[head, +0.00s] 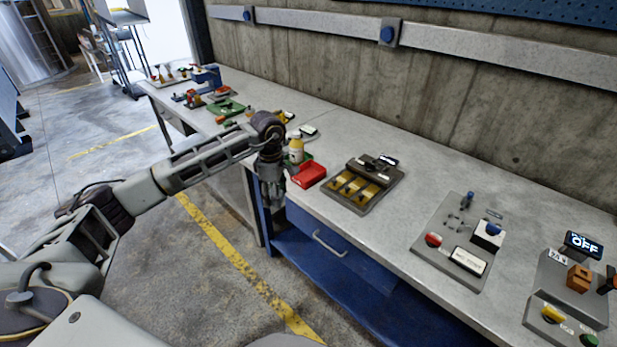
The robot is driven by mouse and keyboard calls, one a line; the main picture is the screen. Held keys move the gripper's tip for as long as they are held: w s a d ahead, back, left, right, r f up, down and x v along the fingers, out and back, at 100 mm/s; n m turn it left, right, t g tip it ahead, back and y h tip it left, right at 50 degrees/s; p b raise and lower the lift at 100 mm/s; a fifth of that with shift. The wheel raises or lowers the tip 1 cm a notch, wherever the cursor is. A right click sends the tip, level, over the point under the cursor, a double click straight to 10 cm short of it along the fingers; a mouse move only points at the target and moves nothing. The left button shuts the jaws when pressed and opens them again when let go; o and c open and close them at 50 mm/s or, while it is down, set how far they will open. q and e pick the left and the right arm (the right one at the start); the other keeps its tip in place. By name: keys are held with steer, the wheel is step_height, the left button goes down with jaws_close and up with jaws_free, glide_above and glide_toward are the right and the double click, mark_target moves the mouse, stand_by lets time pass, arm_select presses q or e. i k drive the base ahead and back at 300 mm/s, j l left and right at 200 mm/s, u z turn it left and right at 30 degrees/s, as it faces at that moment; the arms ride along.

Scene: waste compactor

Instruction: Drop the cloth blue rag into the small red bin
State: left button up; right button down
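The small red bin (309,175) sits on the workbench near its front edge, left of a dark tray with yellow parts. My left gripper (272,198) points down just left of the red bin, at the bench's front edge. Its fingers are small and dark, and I cannot tell whether they are open or shut. I cannot make out a blue cloth rag anywhere; it may be hidden by my arm or out of view. My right gripper is not in view.
The workbench (400,215) runs along a concrete wall. A switch panel (459,243) and a control box (568,290) stand further right. A blue drawer (330,242) is below.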

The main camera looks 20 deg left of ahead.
mark_target(307, 180)
steer(key=i, duration=1)
